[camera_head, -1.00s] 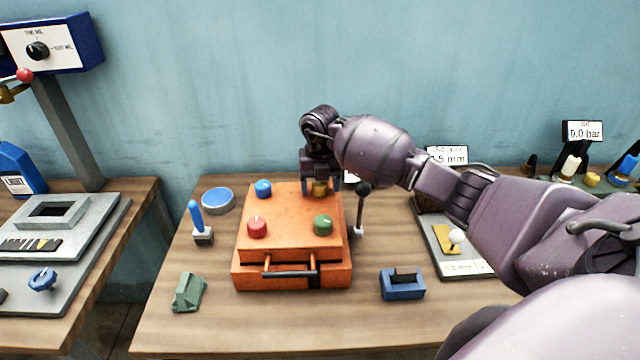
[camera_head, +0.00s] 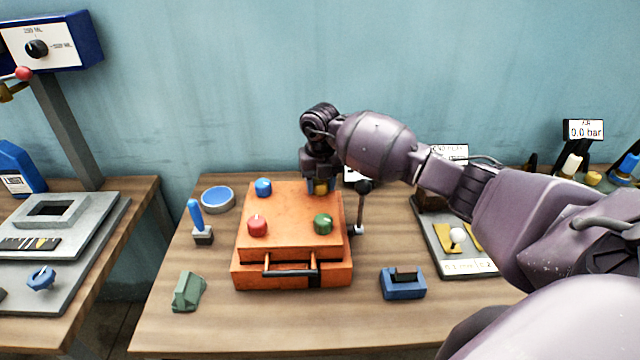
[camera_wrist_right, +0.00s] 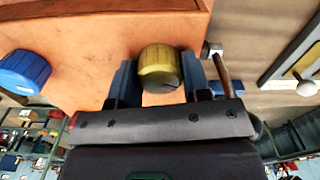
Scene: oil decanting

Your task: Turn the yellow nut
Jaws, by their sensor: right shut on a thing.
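The yellow nut (camera_head: 320,187) sits at the back right corner of the orange box (camera_head: 284,226), mostly hidden by my gripper in the head view. In the right wrist view the yellow nut (camera_wrist_right: 160,66) shows as a ridged knob between two blue fingers. My right gripper (camera_head: 319,184) reaches down over the nut from behind, and in the wrist view the right gripper (camera_wrist_right: 158,80) is shut on it. My left gripper is not in view.
The box also carries a blue nut (camera_head: 263,187), a red nut (camera_head: 257,225) and a green nut (camera_head: 323,223). A lever with a dark knob (camera_head: 362,187) stands close right of the gripper. A blue block (camera_head: 402,284) and a green block (camera_head: 188,292) lie in front.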

